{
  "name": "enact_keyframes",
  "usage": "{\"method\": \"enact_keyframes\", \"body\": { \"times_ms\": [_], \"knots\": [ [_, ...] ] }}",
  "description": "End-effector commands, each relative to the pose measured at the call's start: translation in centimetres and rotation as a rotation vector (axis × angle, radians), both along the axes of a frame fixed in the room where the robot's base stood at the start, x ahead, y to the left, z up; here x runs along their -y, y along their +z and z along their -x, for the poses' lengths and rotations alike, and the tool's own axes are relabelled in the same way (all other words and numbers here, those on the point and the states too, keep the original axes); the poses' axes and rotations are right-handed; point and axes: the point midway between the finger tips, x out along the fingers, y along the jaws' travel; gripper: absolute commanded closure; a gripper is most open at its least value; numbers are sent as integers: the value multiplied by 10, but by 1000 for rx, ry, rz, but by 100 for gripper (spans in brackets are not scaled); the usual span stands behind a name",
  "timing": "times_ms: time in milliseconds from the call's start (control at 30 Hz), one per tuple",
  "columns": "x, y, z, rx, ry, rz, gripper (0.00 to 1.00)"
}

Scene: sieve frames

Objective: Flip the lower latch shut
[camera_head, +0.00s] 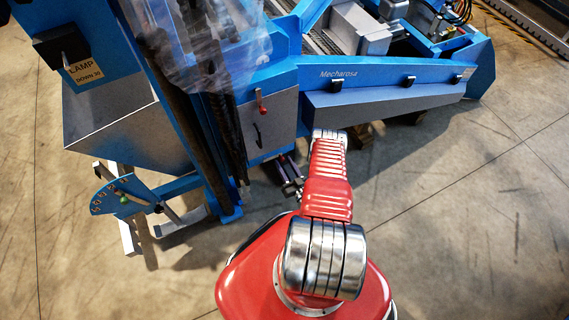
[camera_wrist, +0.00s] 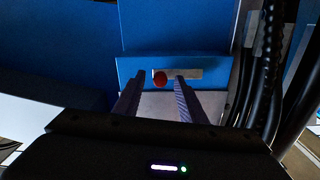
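A grey panel (camera_head: 270,125) on the blue machine carries a small red-knobbed lever (camera_head: 262,109) and a dark handle (camera_head: 257,136) below it. I cannot tell for sure which one is the lower latch. In the wrist view, a red knob (camera_wrist: 160,78) stands before a pale plate (camera_wrist: 190,73) on a blue face. My gripper (camera_wrist: 159,80) is open, with one finger on each side of the knob in that view. I see no contact, and the distance is unclear. In the head view, my gripper (camera_head: 288,172) is small and dark, below the panel's lower right.
Black hoses (camera_wrist: 265,70) hang at the right of the wrist view. A blue beam (camera_head: 385,75) with small black latches runs to the right. A blue dial plate with a green knob (camera_head: 124,199) stands at lower left. Open floor (camera_head: 450,230) lies right of my arm.

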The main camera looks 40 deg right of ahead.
Motion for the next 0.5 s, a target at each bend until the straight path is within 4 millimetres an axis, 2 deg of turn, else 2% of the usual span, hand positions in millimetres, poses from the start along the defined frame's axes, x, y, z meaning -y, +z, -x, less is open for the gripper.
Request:
{"method": "enact_keyframes", "body": {
  "times_ms": [367, 500],
  "knots": [
    [1, 0, -6, 0, 1, -1, 63],
    [1, 0, -6, 0, 1, -1, 72]
  ]
}}
